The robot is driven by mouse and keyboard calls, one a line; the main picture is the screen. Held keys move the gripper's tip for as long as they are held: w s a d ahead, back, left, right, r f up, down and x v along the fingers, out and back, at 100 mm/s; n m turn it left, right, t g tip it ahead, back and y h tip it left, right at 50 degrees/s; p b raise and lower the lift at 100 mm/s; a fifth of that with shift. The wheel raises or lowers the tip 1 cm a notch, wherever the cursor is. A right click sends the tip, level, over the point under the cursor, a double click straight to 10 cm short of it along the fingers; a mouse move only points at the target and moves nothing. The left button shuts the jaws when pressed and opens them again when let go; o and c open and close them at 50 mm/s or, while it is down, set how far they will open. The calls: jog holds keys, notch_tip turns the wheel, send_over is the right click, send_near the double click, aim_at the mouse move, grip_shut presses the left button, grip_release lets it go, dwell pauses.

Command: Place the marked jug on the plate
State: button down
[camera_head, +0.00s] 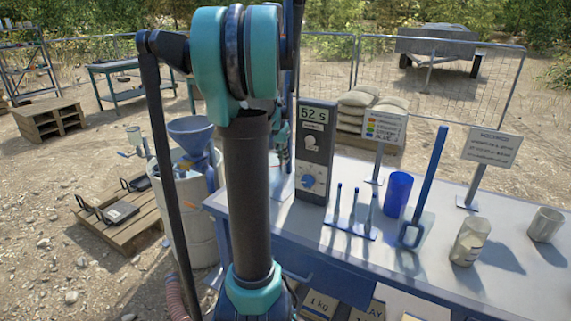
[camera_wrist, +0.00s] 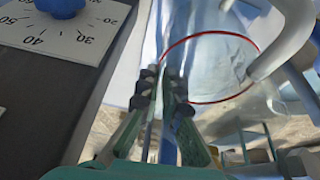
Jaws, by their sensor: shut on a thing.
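In the wrist view my gripper (camera_wrist: 165,85) has its two dark-padded fingers close together at the near side of a clear jug (camera_wrist: 225,97) with a red line around it. The fingers are shut on the jug's near side; the exact contact is hard to make out. A pale curved piece (camera_wrist: 285,45) crosses the jug's right side; I cannot tell if it is part of the jug. In the head view my arm hides most of the gripper and the jug. I cannot make out a plate in either view.
A timer box (camera_head: 314,150) stands close by; its dial (camera_wrist: 62,22) shows in the wrist view. On the bench (camera_head: 505,270) are a peg rack (camera_head: 350,228), a blue cup (camera_head: 398,193), a clear vessel (camera_head: 469,242), a grey beaker (camera_head: 545,224) and signs. A blue funnel (camera_head: 192,135) stands left.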

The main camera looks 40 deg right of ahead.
jog(key=x, duration=0.3)
jog(key=shift+d, duration=0.3)
jog(key=shift+f, duration=0.45)
jog(key=c, duration=1.7)
grip_release()
